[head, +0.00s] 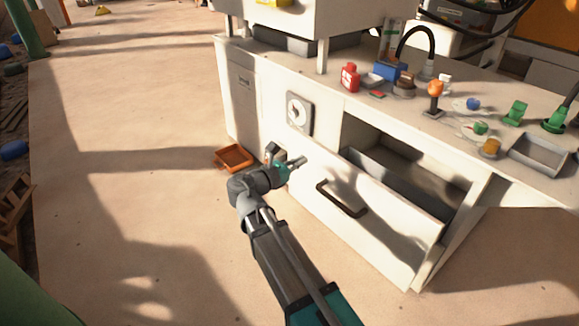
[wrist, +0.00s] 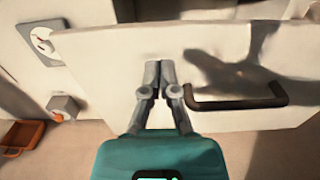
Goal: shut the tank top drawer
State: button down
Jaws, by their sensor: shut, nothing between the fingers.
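The drawer (head: 385,222) is a wide white front with a dark bar handle (head: 341,199), pulled out from the white cabinet. Its open inside shows behind the front. In the wrist view the drawer front (wrist: 225,58) fills the middle, with the handle (wrist: 236,99) to the right of my fingers. My gripper (head: 297,163) is at the left part of the drawer front. In the wrist view my gripper (wrist: 159,66) is shut and empty, its fingertips pointing at the front, left of the handle. I cannot tell whether they touch it.
The white counter (head: 330,82) above holds a red can (head: 349,77), a blue box (head: 388,71) and several small items. A dial panel (head: 299,113) is on the cabinet left of the drawer. An orange tray (head: 234,158) lies on the floor.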

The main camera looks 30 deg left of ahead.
aim_at(319, 150)
jog(key=shift+x, duration=2.65)
jog(key=shift+w+a, duration=0.1)
